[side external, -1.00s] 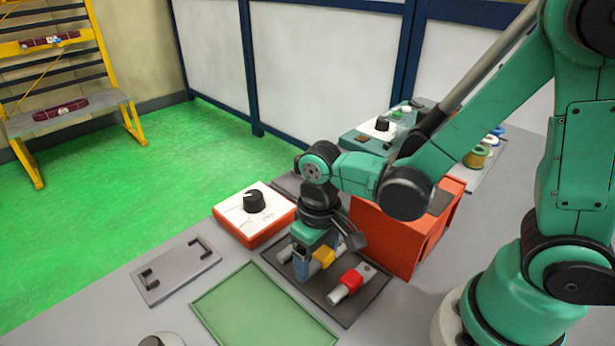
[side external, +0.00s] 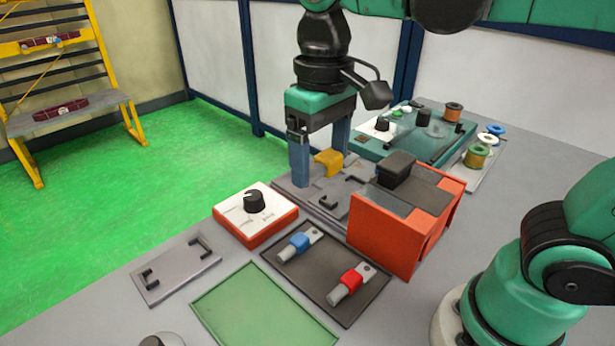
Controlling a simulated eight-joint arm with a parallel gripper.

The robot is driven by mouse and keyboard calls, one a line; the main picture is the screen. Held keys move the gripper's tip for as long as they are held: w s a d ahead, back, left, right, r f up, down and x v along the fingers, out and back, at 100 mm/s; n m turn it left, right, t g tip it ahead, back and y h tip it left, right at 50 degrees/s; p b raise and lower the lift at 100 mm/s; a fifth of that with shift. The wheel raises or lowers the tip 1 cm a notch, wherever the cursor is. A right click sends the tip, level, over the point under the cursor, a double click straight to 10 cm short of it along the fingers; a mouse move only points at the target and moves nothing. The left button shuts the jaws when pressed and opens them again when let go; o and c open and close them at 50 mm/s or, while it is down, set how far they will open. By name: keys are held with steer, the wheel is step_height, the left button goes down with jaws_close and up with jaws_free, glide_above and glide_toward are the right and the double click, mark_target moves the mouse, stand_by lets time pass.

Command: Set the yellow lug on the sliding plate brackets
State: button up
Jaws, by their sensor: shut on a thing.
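The yellow lug (side external: 328,160) is between the fingers of my gripper (side external: 320,166), which is shut on it. They are over the grey plates left of the orange box; I cannot tell whether the lug touches anything. A grey plate with small black brackets (side external: 328,203) lies just in front of the gripper. Another grey plate with two black brackets (side external: 178,272) lies at the front left of the table.
A dark tray (side external: 350,312) holds a blue lug (side external: 300,243) and a red lug (side external: 350,281). An orange box (side external: 405,230) stands to the right, a white-topped dial box (side external: 256,215) to the left. Spools (side external: 475,155) stand behind. The green mat (side external: 262,308) is empty.

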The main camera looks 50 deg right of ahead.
steer(key=shift+w+d+r, duration=0.1)
steer(key=shift+r, duration=0.2)
steer(key=w+d+f, duration=0.5)
steer(key=w+d, duration=0.1)
steer(key=d, duration=0.1)
glide_above(338, 198)
steer(key=shift+m, duration=0.3)
step_height(338, 198, down, 7)
steer(key=shift+d+r, duration=0.1)
steer(key=shift+r, duration=0.05)
steer(key=shift+f, duration=1.55)
steer(key=shift+f, duration=0.2)
steer(key=shift+f, duration=0.4)
steer(key=shift+f, duration=0.7)
